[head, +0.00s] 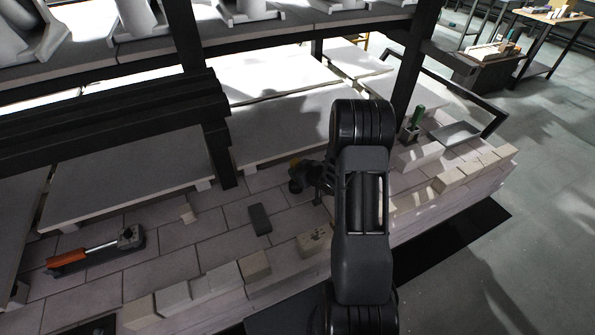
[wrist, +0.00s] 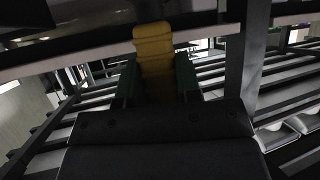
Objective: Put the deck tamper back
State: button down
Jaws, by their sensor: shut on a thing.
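My gripper (head: 312,174) is beside the far side of my arm in the head view, low over the brick deck. In the wrist view my gripper (wrist: 158,78) is shut on a yellow ribbed handle, which I take for the deck tamper (wrist: 153,48). Its yellow end (head: 295,162) shows small in the head view; most of it is hidden or too small to tell. A dark flat block (head: 259,220) lies on the bricks to the left of my arm, in front of the gripper.
An orange-handled tool (head: 68,259) lies on a dark rest at the left. A green-handled tool (head: 417,115) stands in a holder at the right. Pale bricks (head: 254,266) line the front edge. A black post (head: 216,155), grey slabs (head: 130,172) and the upper shelf bound the space.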

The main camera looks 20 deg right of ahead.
jog(key=c, duration=0.7)
grip_release()
jog(key=shift+c, duration=0.2)
jog(key=p+v, duration=0.4)
jog(key=v, duration=0.3)
jog(key=shift+s, duration=0.35)
dwell(0.8)
jog(key=shift+s+d+r, duration=0.1)
jog(key=shift+d+r, duration=0.05)
jog(key=shift+r, duration=0.05)
dwell(0.3)
jog(key=p+v, duration=0.2)
jog(key=v, duration=1.1)
jog(key=shift+s, duration=0.4)
jog(key=shift+d, duration=0.15)
